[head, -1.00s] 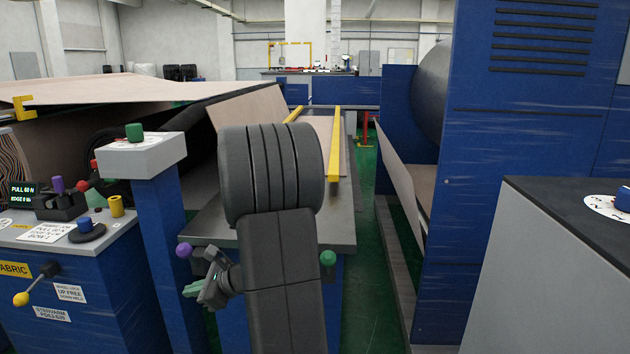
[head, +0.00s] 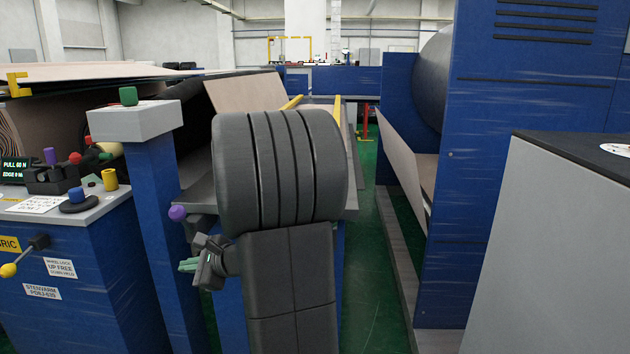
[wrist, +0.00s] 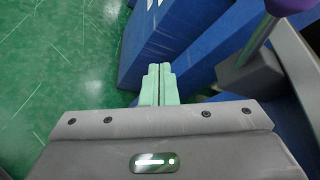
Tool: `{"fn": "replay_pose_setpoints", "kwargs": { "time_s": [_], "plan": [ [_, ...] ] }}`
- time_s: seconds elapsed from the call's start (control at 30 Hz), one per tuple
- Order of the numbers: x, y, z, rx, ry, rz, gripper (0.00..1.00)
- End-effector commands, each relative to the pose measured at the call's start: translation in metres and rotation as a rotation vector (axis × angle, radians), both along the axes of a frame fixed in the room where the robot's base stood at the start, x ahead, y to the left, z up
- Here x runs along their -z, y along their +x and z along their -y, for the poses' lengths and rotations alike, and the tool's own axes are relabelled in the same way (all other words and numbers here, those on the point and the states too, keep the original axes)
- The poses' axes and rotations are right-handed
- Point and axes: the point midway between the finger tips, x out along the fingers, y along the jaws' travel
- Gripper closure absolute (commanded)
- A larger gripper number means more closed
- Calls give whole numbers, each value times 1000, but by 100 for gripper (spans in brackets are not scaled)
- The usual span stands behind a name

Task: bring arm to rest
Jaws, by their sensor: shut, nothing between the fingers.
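My gripper (head: 188,266) shows in the head view at the lower left of my dark grey arm, in front of a blue stand. Its pale green fingers also show in the wrist view (wrist: 159,84), pressed together with nothing between them. They point down past blue panels (wrist: 180,40) over the green floor (wrist: 60,60). My folded arm hides part of the grey table behind it.
A blue post with a grey top and green button (head: 128,96) stands left of my arm. A purple knob (head: 177,213) is just above the gripper. A control desk (head: 75,215) stands at left, a grey cabinet (head: 550,240) at right. Green floor (head: 375,300) is open between.

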Motion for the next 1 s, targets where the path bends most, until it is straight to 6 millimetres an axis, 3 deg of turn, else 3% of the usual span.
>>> {"fn": "replay_pose_setpoints", "kwargs": {
  "time_s": [0.3,1.0],
  "plan": [
    [11,2,0,0,-6,83,100],
    [8,0,4,-8,-21,118,100]
  ]
}}
